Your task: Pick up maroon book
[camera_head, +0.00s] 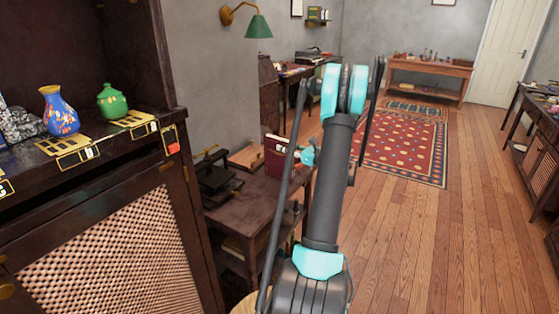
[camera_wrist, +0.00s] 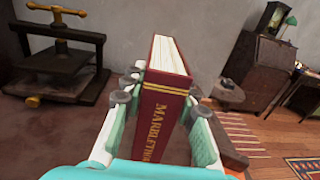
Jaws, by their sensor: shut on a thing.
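The maroon book (camera_wrist: 160,115) stands upright in the wrist view, its gold-lettered spine toward the camera and its cream page edges on top. My gripper (camera_wrist: 165,98) is shut on it, with one finger on each side. In the head view the maroon book (camera_head: 277,158) is above the small wooden table (camera_head: 248,212), partly hidden by my arm. My gripper (camera_head: 307,157) is at its right side there. I cannot tell whether the book's lower edge touches the table.
A dark book press (camera_wrist: 58,55) stands left of the book. A dark cabinet (camera_head: 100,230) with a blue vase (camera_head: 60,112) and a green vase (camera_head: 112,102) stands at the left. A green lamp (camera_head: 258,27) hangs on the wall. Wooden floor (camera_head: 400,235) is clear at the right.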

